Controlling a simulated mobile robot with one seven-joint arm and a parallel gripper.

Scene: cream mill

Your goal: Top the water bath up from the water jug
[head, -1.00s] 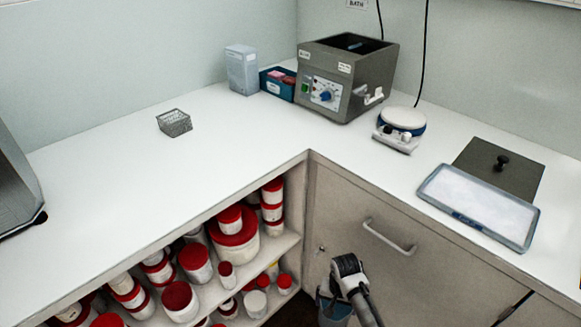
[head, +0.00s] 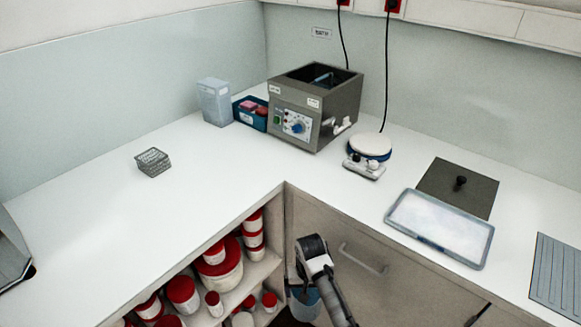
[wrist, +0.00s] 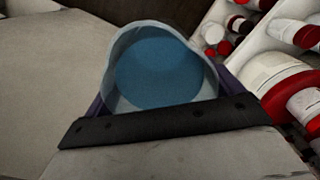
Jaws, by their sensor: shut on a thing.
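The water bath (head: 315,108) is a grey open-topped box with a control panel and a front tap, standing in the back corner of the counter. Its top is uncovered, and a small blue item shows inside. My gripper (wrist: 165,112) is shut on the water jug (wrist: 160,65), a clear vessel with blue water in it. In the head view the jug (head: 305,304) hangs below counter height, in front of the cabinet at the inner corner, partly hidden by my arm. The water level inside the bath cannot be made out.
A dark lid with a knob (head: 458,188) and a tray of white material (head: 440,228) lie on the right counter. A white hotplate (head: 369,150) stands right of the bath. A teal box (head: 250,114) and a clear container (head: 214,102) stand left. Red-lidded tubs (head: 220,262) fill the open shelves.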

